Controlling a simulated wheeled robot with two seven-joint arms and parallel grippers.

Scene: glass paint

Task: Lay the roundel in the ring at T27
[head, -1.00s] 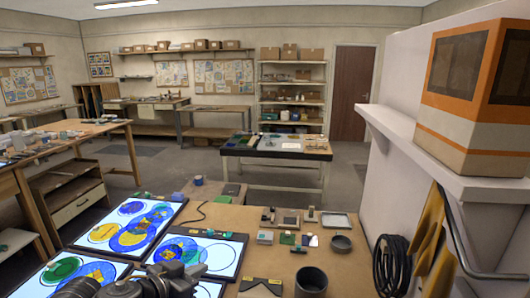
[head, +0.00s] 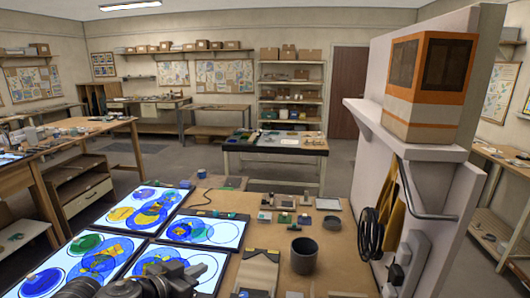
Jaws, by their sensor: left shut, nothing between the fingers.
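Four lit panels lie on the left of the bench: back left (head: 110,224), back right (head: 231,229), front left (head: 32,287) and front right (head: 213,258). They bear ring outlines and blue, yellow and green glass pieces. A green disc (head: 84,243) lies on the front left panel. I cannot tell which ring is T27 or which piece is the roundel. My left gripper (head: 192,279) is shut and empty, over the front right panel at the bottom edge, and hides part of it. My right gripper does not show.
A dark cup (head: 304,256) stands on the bench right of the panels, with a small round dish (head: 332,223) behind it. A tan sheet (head: 257,274) lies left of the cup. A wall with a shelf (head: 400,140) and hanging cables (head: 370,233) closes the bench's right side.

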